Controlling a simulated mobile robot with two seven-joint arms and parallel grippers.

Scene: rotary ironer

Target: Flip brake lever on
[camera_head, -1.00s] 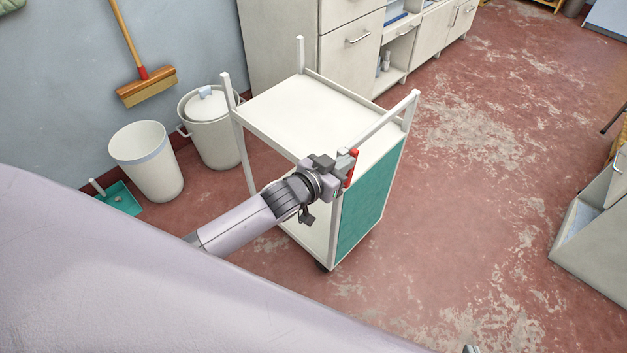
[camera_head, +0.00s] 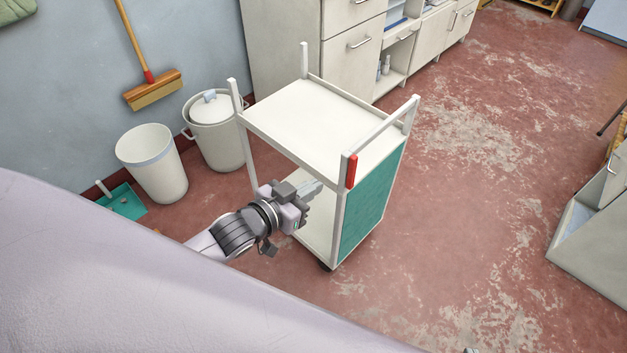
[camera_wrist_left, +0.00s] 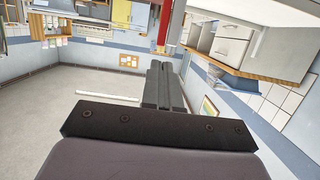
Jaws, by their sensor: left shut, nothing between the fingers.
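The red brake lever (camera_head: 351,171) is on the near corner post of a white trolley (camera_head: 310,115) with a green side panel. It stands close to upright along the post, near the end of the raised handle rail. A red part, likely the lever, shows at the top of the left wrist view (camera_wrist_left: 164,26). My left gripper (camera_head: 314,188) is shut and empty. It is left of and a little below the lever in the picture, apart from it, in front of the trolley's open side. Its closed fingers also show in the left wrist view (camera_wrist_left: 164,85).
A white bin (camera_head: 155,165), a lidded pail (camera_head: 213,130) and a green dustpan (camera_head: 123,201) stand left of the trolley. White cabinets (camera_head: 350,55) are behind it. The red floor (camera_head: 470,200) to the right is clear up to a grey unit (camera_head: 600,240).

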